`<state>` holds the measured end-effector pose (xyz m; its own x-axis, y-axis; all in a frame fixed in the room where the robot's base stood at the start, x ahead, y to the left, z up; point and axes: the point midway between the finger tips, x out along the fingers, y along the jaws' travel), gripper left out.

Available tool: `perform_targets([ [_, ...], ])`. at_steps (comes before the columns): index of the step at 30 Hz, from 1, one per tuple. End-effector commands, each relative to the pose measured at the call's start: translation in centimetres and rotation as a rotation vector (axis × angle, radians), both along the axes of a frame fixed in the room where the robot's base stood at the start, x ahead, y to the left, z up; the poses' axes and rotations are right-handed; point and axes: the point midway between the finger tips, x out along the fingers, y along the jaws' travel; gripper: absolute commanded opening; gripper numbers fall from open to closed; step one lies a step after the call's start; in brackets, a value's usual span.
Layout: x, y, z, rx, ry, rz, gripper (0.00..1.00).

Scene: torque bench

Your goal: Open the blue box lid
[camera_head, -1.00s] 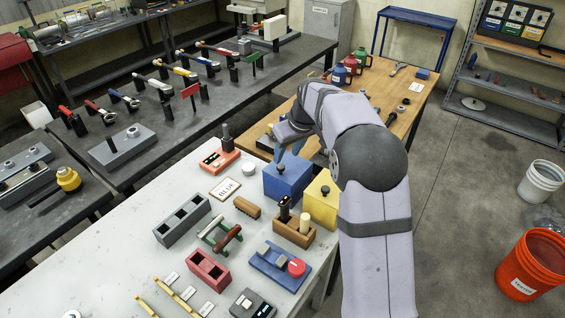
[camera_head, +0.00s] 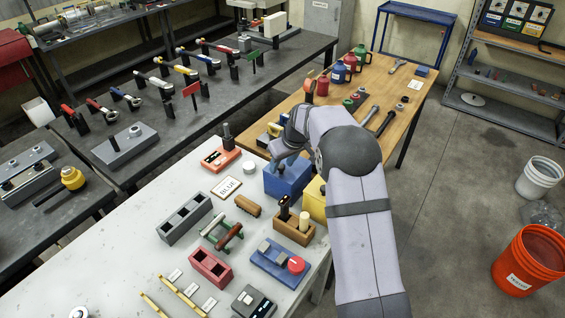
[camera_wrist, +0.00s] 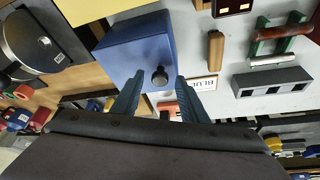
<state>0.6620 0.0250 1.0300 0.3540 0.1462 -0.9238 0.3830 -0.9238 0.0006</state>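The blue box (camera_head: 284,184) stands on the white table near its back right edge, with its lid on. In the wrist view the blue box (camera_wrist: 122,54) shows its top with a dark round knob (camera_wrist: 159,76). My gripper (camera_wrist: 156,82) is open, with its two blue fingers apart on either side of the knob. I cannot tell how far above the lid the fingertips are. In the head view my gripper (camera_head: 290,160) is over the box and partly hides its top and knob. A card reading "BLUE" (camera_head: 227,187) lies to the left of the box.
A yellow box (camera_head: 314,200) stands right beside the blue box, partly behind my arm. A wooden holder (camera_head: 293,230) is in front, and an orange-red block (camera_head: 220,159) is at the back left. A wooden bench (camera_head: 400,110) with bottles and tools lies beyond.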

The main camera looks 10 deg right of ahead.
Motion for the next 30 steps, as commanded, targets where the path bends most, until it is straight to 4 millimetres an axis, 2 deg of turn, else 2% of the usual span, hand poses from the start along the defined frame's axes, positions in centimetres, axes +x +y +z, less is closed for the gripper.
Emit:
perform_targets([
  [1,0.0,0.0,0.0,0.000,0.000,0.000,0.40],
  [6,0.0,0.0,0.0,0.000,0.000,0.000,0.00],
  [13,0.1,-0.1,0.2,0.007,0.009,-0.002,0.00],
  [30,1.4,-1.3,2.7,0.167,0.168,-0.005,0.00],
])
